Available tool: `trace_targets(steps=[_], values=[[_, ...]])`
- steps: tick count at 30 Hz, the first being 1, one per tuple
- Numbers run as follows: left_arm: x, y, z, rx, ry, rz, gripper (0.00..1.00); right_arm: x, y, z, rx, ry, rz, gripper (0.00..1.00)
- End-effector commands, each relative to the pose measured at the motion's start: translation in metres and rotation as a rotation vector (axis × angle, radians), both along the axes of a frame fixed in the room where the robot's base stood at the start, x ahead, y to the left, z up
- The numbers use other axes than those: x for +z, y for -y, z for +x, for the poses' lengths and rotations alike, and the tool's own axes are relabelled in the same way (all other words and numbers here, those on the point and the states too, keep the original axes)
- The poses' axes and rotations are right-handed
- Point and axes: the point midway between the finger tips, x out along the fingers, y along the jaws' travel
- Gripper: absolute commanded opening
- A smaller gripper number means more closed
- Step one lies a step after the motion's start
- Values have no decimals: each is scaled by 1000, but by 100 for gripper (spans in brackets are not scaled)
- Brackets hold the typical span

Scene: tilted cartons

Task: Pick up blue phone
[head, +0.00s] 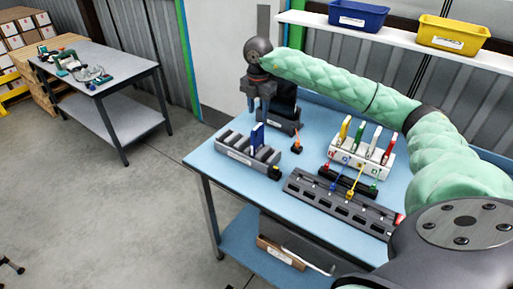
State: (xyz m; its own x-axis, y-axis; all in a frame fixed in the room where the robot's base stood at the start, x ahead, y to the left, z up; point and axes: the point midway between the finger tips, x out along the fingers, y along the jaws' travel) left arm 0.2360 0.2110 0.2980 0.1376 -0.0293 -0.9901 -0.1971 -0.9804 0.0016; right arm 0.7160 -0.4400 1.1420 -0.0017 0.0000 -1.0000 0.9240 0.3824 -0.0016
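A blue phone (258,135) stands upright in a slot of the grey rack (235,152) on the left part of the blue table. My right arm reaches across from the right, and its gripper (258,104) points down above and slightly behind the phone. Its two dark fingers look apart, with nothing seen between them. The gripper does not appear to touch the phone. My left gripper is not in view.
A white rack (345,157) holds several coloured upright pieces. A long dark slotted rail (340,205) lies in front. A dark stand (284,118) is behind the gripper; a small orange-tipped item (296,141) is nearby. Blue (357,16) and yellow (452,33) bins sit on a shelf.

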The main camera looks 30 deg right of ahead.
Motion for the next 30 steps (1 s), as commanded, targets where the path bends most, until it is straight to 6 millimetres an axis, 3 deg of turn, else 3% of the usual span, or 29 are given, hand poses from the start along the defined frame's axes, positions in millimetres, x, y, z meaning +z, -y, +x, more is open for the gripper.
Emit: trace_targets(steps=[1, 6, 11, 30], values=[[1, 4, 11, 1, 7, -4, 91, -13, 0, 0, 0, 0, 0, 39], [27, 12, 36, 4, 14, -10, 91, -28, 0, 0, 0, 0, 0, 39], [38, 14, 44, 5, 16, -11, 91, -33, 0, 0, 0, -1, 1, 39], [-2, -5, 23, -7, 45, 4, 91, -71, 0, 3, 0, -2, 0, 39]])
